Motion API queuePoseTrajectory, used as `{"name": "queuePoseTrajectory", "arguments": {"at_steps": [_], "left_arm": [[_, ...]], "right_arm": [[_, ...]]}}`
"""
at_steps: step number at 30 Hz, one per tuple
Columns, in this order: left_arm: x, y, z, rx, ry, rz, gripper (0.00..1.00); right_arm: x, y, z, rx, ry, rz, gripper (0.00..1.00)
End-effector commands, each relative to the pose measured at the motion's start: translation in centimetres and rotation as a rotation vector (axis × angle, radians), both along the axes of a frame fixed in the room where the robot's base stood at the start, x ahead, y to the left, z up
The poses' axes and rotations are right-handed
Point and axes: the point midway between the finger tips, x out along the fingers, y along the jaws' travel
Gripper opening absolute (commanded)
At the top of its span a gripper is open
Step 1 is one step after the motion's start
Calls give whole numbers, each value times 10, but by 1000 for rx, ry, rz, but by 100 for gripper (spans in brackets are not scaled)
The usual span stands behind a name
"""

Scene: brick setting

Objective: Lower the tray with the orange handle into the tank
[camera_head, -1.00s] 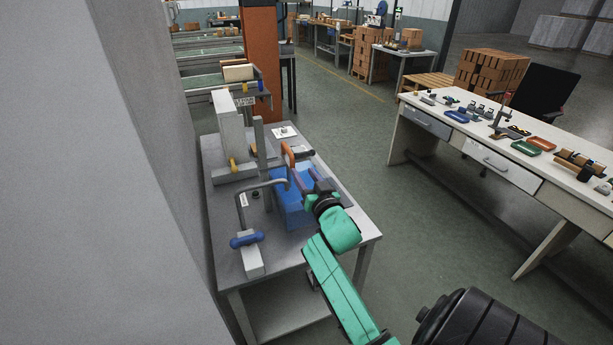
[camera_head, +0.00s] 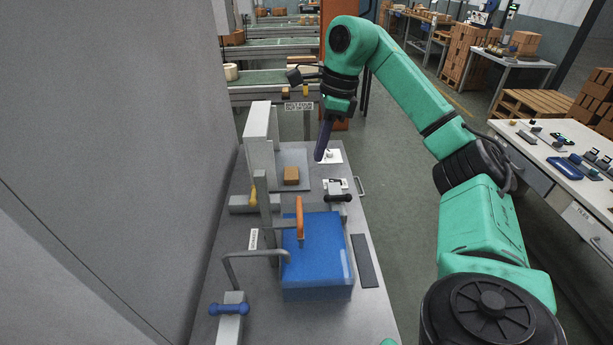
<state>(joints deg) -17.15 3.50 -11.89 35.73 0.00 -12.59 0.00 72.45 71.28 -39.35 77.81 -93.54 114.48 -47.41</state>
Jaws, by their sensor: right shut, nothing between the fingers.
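The blue tank (camera_head: 318,278) stands on the grey bench. The orange handle (camera_head: 300,217) stands upright above the left-back part of the tank. The tray below the handle cannot be told apart from the blue of the tank, so its depth is unclear. My right gripper (camera_head: 322,150) is shut and empty, pointing down over the far part of the bench, well behind the handle and apart from it. My left gripper is not in view.
A bent grey pipe (camera_head: 228,258) reaches to the tank's left side. A blue-handled clamp (camera_head: 230,309) stands at front left, a black-handled fixture (camera_head: 338,195) behind the tank. A brown block (camera_head: 291,175) and grey upright (camera_head: 259,140) stand farther back. A wall borders the left.

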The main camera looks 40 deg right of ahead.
Motion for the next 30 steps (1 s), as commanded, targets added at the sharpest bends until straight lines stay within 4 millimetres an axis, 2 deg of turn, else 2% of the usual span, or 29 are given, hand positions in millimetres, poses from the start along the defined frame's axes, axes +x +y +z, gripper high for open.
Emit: {"name": "queuePoseTrajectory", "arguments": {"at_steps": [4, 7, 8, 14, 21, 25, 30], "left_arm": [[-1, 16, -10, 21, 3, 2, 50], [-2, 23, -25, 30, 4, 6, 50], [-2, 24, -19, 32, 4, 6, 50], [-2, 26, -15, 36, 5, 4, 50], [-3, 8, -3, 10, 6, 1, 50], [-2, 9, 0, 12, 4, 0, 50], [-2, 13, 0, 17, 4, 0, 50]], "right_arm": [[-2, -1, -15, -11, 15, 6, 0], [0, 2, -36, -10, 14, 6, 0], [0, 3, -37, -12, 16, 4, 0], [4, 11, -77, -10, 16, 4, 0], [10, 20, -120, -9, 13, 5, 0], [12, 23, -133, -8, 10, 4, 0], [13, 23, -137, -8, 8, 4, 0]]}}
